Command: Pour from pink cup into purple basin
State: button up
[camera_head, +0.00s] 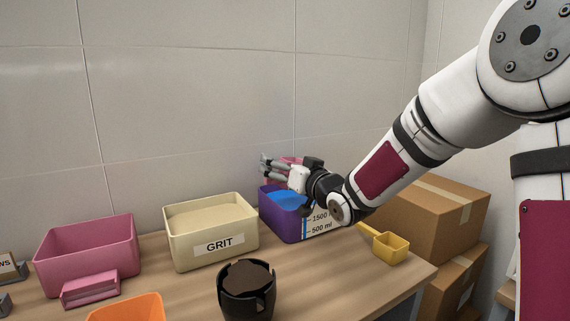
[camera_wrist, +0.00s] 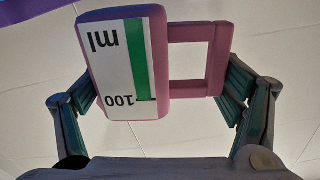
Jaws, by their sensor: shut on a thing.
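The pink cup (camera_wrist: 97,72) fills the middle of the wrist view, with a handle and a white and green label reading 100 ml upside down. My gripper (camera_wrist: 165,85) is shut on it, one finger at each side. In the head view the pink cup (camera_head: 291,159) is mostly hidden behind my gripper (camera_head: 273,169). They are above the purple basin (camera_head: 275,219), which holds something blue and has a white scale marked 1500 and 500 ml. The cup's inside is hidden, and I cannot tell its exact tilt or whether anything flows from it.
A cream GRIT bin (camera_head: 190,252) stands left of the basin, and a pink bin (camera_head: 90,250) further left. A dark container (camera_head: 246,302), an orange bin (camera_head: 125,310) and a yellow scoop (camera_head: 391,247) are on the table. Cardboard boxes (camera_head: 440,220) stand at the right.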

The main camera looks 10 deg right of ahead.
jog(key=shift+r+m+p, duration=0.4)
jog(key=shift+m+p, duration=0.35)
jog(key=shift+m, duration=0.05)
jog(key=shift+r+m+p, duration=0.35)
jog(key=shift+m+p, duration=0.6)
jog(key=shift+m, duration=0.05)
jog(key=shift+d+r+m+p, duration=0.15)
jog(key=shift+d+m+p, duration=0.05)
jog(key=shift+m+p, duration=1)
dwell(0.4)
jog(key=shift+w+d+m+p, duration=0.1)
jog(key=shift+d+m+p, duration=0.15)
jog(key=shift+m+p, duration=0.55)
jog(key=shift+w+d+m+p, duration=0.15)
jog(key=shift+m+p, duration=0.25)
jog(key=shift+m, duration=0.7)
jog(key=shift+d+f+m+p, duration=0.25)
jog(key=shift+m+p, duration=0.25)
jog(key=shift+m, duration=0.3)
dwell(0.6)
jog(key=shift+d+m, duration=0.2)
jog(key=shift+m, duration=0.3)
jog(key=shift+d+f+p, duration=0.1)
jog(key=shift+p, duration=0.3)
jog(key=shift+d+f+m+t+h, duration=0.15)
jog(key=shift+m+t+h, duration=0.25)
jog(key=shift+m, duration=0.2)
